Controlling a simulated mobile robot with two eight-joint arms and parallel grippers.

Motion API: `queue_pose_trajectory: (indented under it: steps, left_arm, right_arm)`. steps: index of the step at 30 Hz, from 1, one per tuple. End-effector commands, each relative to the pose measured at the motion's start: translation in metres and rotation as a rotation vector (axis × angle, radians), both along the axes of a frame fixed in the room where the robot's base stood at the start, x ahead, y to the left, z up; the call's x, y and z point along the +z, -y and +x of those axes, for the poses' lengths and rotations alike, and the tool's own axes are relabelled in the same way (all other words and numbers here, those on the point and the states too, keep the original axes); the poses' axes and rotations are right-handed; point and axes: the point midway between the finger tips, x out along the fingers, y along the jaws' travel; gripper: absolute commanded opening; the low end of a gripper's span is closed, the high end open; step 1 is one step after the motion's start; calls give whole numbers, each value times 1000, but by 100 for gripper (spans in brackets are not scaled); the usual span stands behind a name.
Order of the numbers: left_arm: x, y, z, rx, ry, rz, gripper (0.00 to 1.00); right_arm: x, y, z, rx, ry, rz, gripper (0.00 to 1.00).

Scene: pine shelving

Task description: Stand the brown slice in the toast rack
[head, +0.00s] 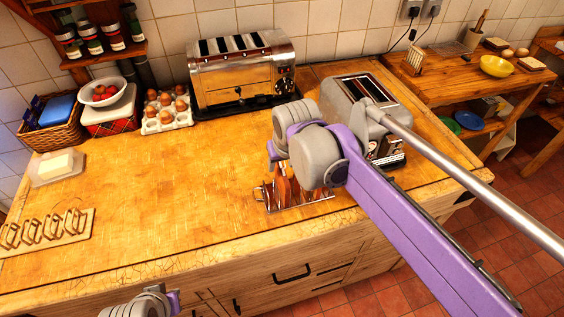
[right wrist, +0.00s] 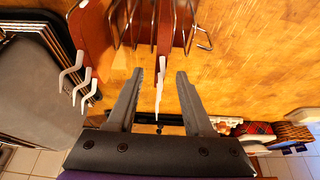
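A wire toast rack (head: 312,203) stands near the counter's front edge, partly hidden by my right wrist. A brown slice (head: 283,188) stands upright among its wires. In the right wrist view this brown slice (right wrist: 166,28) shows between the rack wires (right wrist: 135,25), and another reddish-brown piece (right wrist: 90,30) is at the rack's left end. My right gripper (right wrist: 160,75) is open; its fingers are apart, with a thin white piece I cannot identify between them. The head view hides its fingertips. My left gripper (head: 150,300) is at the bottom edge, its fingers not clear.
A grey toaster (head: 350,95) stands right beside my right arm, and a chrome toaster (head: 240,75) behind. A wooden rack (head: 50,232) is at the far left, near a butter dish (head: 57,167). Eggs (head: 166,110) stand at the back. The counter's middle left is clear.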

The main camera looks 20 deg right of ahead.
Motion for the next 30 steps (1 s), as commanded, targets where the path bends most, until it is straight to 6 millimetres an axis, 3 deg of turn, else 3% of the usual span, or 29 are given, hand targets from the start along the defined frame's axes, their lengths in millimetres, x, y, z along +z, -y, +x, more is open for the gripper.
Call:
queue_pose_trajectory:
  steps: [8, 21, 30]
  left_arm:
    - [1, 0, 0, 0, 0, 0, 0]
    - [8, 0, 2, 0, 4, 0, 0]
    - [9, 0, 3, 0, 5, 0, 0]
  right_arm:
    - [5, 0, -2, 0, 0, 0, 51]
    - [79, 1, -33, 1, 0, 0, 51]
    - [100, 1, -42, 1, 0, 0, 51]
